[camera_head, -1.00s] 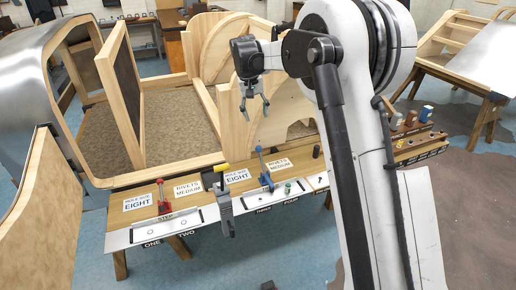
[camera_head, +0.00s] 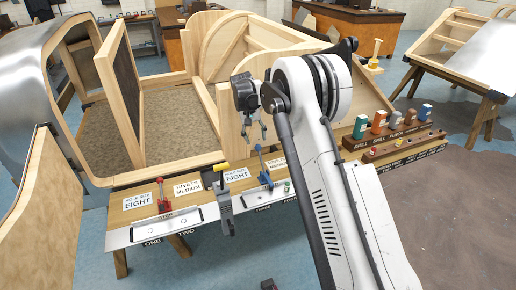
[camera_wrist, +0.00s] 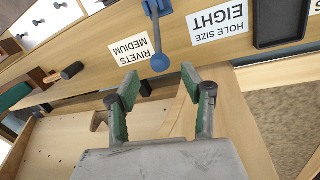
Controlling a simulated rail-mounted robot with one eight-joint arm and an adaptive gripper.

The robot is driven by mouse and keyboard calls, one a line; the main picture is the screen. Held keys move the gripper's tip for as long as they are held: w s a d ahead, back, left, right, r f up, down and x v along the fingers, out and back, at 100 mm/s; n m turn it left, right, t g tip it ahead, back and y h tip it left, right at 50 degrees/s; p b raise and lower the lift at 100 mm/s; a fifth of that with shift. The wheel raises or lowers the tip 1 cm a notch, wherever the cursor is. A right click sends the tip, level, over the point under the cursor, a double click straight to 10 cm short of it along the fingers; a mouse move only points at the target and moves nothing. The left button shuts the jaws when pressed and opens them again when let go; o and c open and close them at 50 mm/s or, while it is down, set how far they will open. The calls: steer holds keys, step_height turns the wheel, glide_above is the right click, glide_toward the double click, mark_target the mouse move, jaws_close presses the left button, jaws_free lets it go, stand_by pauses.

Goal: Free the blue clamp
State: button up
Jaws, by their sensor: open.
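The blue clamp (camera_head: 264,170) stands upright at the bench's front edge, at a metal strip, beside a "RIVETS MEDIUM" card; its lower part is small and hard to make out in the head view. In the wrist view the blue clamp (camera_wrist: 153,12) is at the top middle, with its round blue knob (camera_wrist: 160,62) facing me. My gripper (camera_head: 254,137) points down above and slightly left of the blue clamp. In the wrist view my gripper (camera_wrist: 160,80) has its green-padded fingers spread, with nothing between them. The knob appears just beyond the fingertips; I see no contact.
Wooden frame panels (camera_head: 232,115) rise behind my gripper. A rack (camera_head: 385,148) of coloured tool blocks is at the right. A black-handled tool (camera_wrist: 70,72) lies near the cards.

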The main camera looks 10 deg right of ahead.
mark_target(258, 148)
steer(key=shift+d+f, duration=0.2)
steer(key=shift+f, duration=0.75)
steer(key=shift+d+f, duration=0.2)
steer(key=shift+f, duration=0.8)
steer(key=shift+d+f, duration=0.2)
steer(key=shift+f, duration=0.75)
jaws_close()
